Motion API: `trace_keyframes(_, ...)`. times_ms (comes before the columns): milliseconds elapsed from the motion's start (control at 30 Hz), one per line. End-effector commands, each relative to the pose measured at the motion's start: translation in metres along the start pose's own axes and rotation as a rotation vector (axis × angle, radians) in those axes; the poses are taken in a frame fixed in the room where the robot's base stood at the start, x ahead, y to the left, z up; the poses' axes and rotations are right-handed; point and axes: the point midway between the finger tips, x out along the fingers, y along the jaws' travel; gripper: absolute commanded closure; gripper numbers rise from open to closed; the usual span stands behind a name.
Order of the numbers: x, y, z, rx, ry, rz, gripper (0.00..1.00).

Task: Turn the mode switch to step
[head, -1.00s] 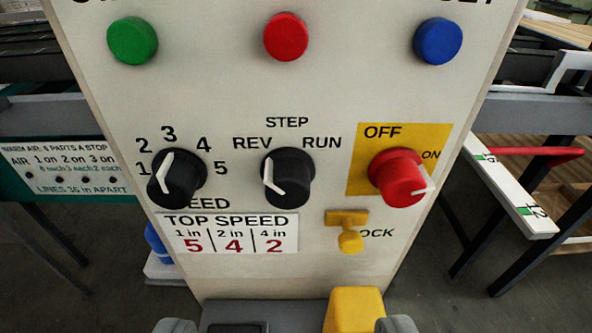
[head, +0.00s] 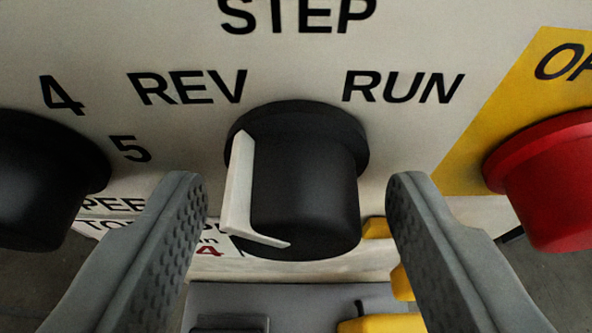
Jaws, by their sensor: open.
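The mode switch (head: 310,195) is a black round knob with a white pointer bar, in the middle of the head view. Its pointer is on the left side and points up-left, toward the REV label (head: 188,88). The STEP label (head: 298,15) is above the knob and the RUN label (head: 403,87) is up-right of it. My gripper (head: 296,195) is open, with one grey finger on each side of the knob. A gap shows between each finger and the knob. The knob's depth between the fingers is hard to tell.
A black speed knob (head: 40,180) stands close on the left, with numbers beside it. A red knob (head: 550,180) on a yellow plate (head: 480,140) stands on the right. A yellow latch part (head: 377,228) shows below right of the mode switch, partly behind the right finger.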

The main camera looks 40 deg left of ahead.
Motion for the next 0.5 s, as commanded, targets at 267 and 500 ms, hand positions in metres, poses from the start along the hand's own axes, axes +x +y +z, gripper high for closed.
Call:
trace_keyframes(267, 0.002, 0.0002, 0.0001, 0.0, 0.0, 0.0, 0.44)
trace_keyframes(500, 0.0019, 0.0002, 0.0001, 0.0, 0.0, 0.0, 0.8)
